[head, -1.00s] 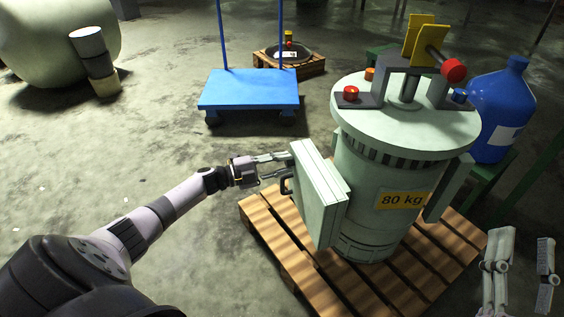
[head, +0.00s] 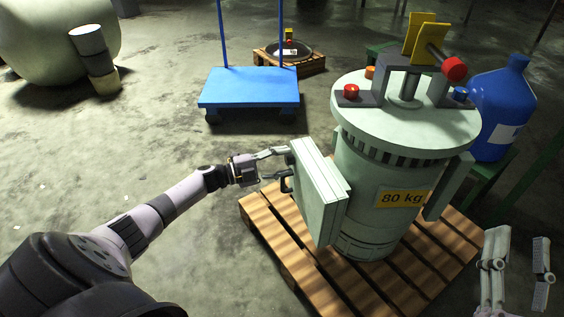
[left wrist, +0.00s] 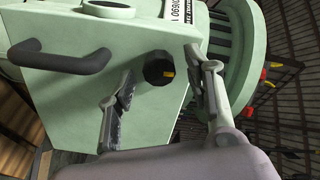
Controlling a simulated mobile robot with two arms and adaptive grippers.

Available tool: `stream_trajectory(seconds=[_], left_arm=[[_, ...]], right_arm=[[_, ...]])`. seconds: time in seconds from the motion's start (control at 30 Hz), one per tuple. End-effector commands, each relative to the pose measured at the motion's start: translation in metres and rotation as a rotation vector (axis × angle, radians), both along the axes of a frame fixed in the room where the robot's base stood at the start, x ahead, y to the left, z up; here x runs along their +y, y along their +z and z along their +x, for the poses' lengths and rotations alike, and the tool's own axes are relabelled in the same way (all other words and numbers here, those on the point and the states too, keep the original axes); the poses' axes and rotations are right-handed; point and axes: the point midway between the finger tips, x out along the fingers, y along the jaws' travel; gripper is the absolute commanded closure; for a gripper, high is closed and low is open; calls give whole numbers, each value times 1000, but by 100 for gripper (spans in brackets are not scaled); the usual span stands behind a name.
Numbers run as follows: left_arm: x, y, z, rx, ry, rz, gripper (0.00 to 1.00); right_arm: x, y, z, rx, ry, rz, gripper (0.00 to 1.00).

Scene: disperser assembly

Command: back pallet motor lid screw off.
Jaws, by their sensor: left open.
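The pale green motor (head: 375,210) stands upright on a wooden pallet (head: 262,222). A green box-shaped lid housing (head: 318,195) sits on its left side, and it also fills much of the left wrist view (left wrist: 70,105). A black round lid screw (left wrist: 158,68) with a yellow mark sticks out of its face. My left gripper (head: 270,166) is open at that face. In the left wrist view its fingertips (left wrist: 160,62) lie on either side of the screw, with gaps visible; depth is hard to judge. My right gripper (head: 518,265) is open and empty at the lower right.
A black handle (left wrist: 62,60) juts from the housing beside the screw. A blue cart (head: 248,88) and another pallet (head: 307,68) with a round dark object stand behind. A blue bottle (head: 500,110) is at right.

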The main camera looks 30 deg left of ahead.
Motion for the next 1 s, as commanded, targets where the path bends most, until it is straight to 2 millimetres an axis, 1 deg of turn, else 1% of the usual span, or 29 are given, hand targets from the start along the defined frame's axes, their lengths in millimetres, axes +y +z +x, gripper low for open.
stream_trajectory(seconds=[0.17, 0.27, 0.37, 0.6, 0.73, 0.9, 1.0], left_arm=[[0, 0, 0, 0, -1, 0, 53], [3, -1, -4, 1, 0, 1, 53], [12, -2, -15, 3, 2, 2, 53], [43, -2, -55, 5, 0, 3, 53], [58, -1, -75, 4, 0, 3, 53], [70, -1, -90, 3, 0, 0, 53], [73, 0, -94, 1, 0, 1, 53]], right_arm=[[0, 0, 0, 0, 0, 0, 60], [0, 0, 0, 0, 0, -1, 60], [0, 0, 0, 0, 0, -1, 60], [0, 0, 0, 0, 0, 0, 60], [0, 0, 0, 0, 0, 0, 60], [0, 0, 0, 0, 0, 0, 60], [0, 0, 0, 0, 0, 0, 60]])
